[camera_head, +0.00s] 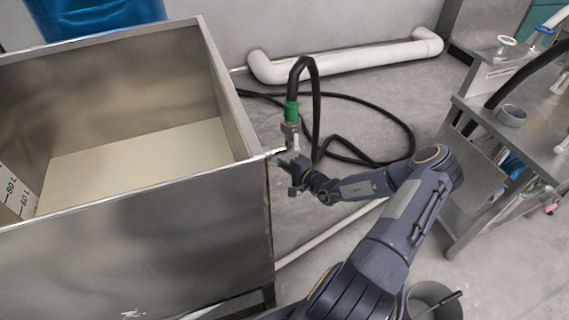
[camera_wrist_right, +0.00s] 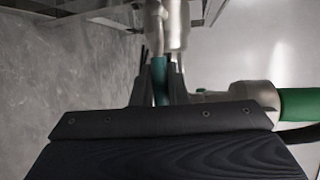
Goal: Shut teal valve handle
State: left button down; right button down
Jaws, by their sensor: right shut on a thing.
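My right gripper (camera_head: 294,170) is at the tank's right corner, at the valve below the green hose collar (camera_head: 291,112). In the right wrist view the gripper (camera_wrist_right: 160,92) is shut on the teal valve handle (camera_wrist_right: 159,72), which stands between its two dark fingers. The fingers hide part of the handle. The metal valve body (camera_wrist_right: 172,25) is just beyond the fingertips, and a metal fitting with a green collar (camera_wrist_right: 298,103) lies to the right. In the head view the handle is mostly hidden by the gripper. My left gripper is not in view.
A large open steel tank (camera_head: 140,215) fills the left side. A black hose (camera_head: 385,112) loops over the floor behind the valve. A white pipe (camera_head: 345,62) runs along the wall. A bucket (camera_head: 432,300) is at the bottom.

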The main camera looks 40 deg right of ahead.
jog(key=shift+f, duration=0.15)
jog(key=w+a+f+m+t+h+b, duration=0.1)
jog(key=a+f+m+t+h, duration=0.1)
jog(key=m, duration=0.7)
jog(key=w+a+f+m+t+h+b, duration=0.1)
jog(key=a+f+m+t, duration=0.3)
jog(key=m, duration=0.6)
jog(key=shift+a+f+m+h+b, duration=0.3)
jog(key=shift+f+h+b, duration=0.15)
jog(key=shift+h, duration=0.15)
jog(key=shift+r, duration=0.1)
jog(key=c, duration=1.4)
grip_release()
jog(key=shift+c, duration=0.2)
